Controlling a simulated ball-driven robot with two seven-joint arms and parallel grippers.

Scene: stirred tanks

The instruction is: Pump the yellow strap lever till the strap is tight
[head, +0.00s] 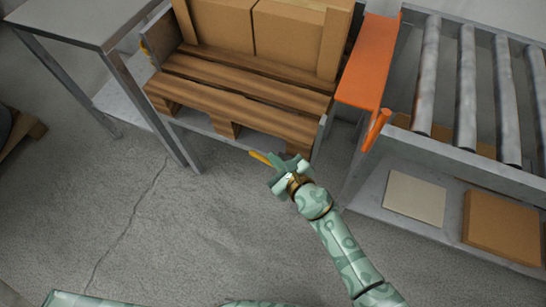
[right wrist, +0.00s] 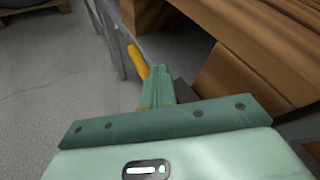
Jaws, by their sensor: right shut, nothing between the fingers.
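The yellow lever (head: 260,157) shows as a short bar below the front of the pallet in the head view. It also shows in the right wrist view (right wrist: 138,62), just beyond and left of my fingertips. My right gripper (head: 281,168) is right beside the lever, and its closed fingers show in the right wrist view (right wrist: 158,85). The fingers are shut with nothing between them. I cannot tell whether they touch the lever. The lever's lower end is hidden behind the fingers. The strap is not clearly visible. My left gripper is out of view.
A wooden pallet (head: 225,108) bears cardboard boxes (head: 222,32). A grey table (head: 85,22) stands to its left. An orange plate (head: 370,60) and a roller conveyor (head: 466,85) stand to its right. The floor in front is open.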

